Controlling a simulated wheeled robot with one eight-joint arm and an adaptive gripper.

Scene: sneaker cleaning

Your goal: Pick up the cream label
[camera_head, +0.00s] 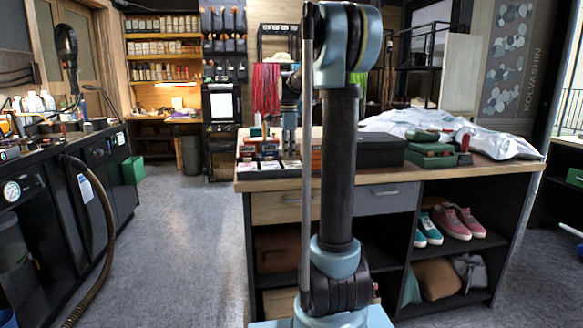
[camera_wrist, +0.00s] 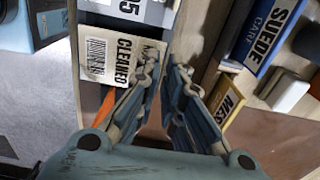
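The cream label (camera_wrist: 108,62), printed "CLEANED" with a barcode, shows in the wrist view at upper left, behind my left fingertip. My gripper (camera_wrist: 163,68) reaches up from the bottom of that view. Its two fingers lean together with a narrow gap at the tips. The label's right edge lies by the tips, partly covered by the left finger. I cannot tell whether the fingers touch or hold it. In the head view my gripper (camera_head: 290,148) hangs over the workbench's left part, partly behind my arm. I cannot pick out the label there.
A grey label (camera_wrist: 130,10), a blue "SUEDE" card (camera_wrist: 272,32) and a yellow label (camera_wrist: 229,102) lie near the fingers. On the workbench (camera_head: 400,176) stand a dark box (camera_head: 380,149) and a green case (camera_head: 431,156). Open floor (camera_head: 185,235) lies to the left.

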